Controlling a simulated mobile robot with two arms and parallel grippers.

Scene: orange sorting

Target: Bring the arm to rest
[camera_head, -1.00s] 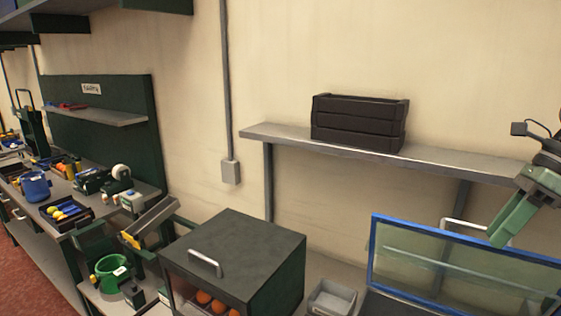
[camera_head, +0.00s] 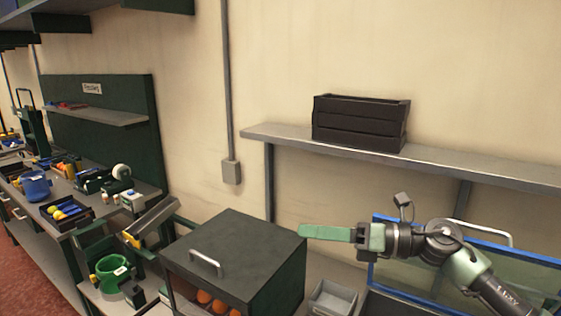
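My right arm (camera_head: 465,268) comes in from the lower right and reaches left across the picture. Its gripper (camera_head: 306,231) has green fingers that point left and lie nearly level. The fingertips show in front of the right edge of the dark box with oranges (camera_head: 235,245). I cannot tell whether they touch it. The fingers overlap from this side, so any gap between them is hidden. Nothing shows in the gripper. My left gripper is not in view.
A blue-framed clear panel (camera_head: 375,240) stands behind my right arm. A grey bin (camera_head: 333,298) is below the gripper. A wall shelf (camera_head: 470,170) holds a dark crate (camera_head: 360,122). A cluttered workbench (camera_head: 75,225) stands at left.

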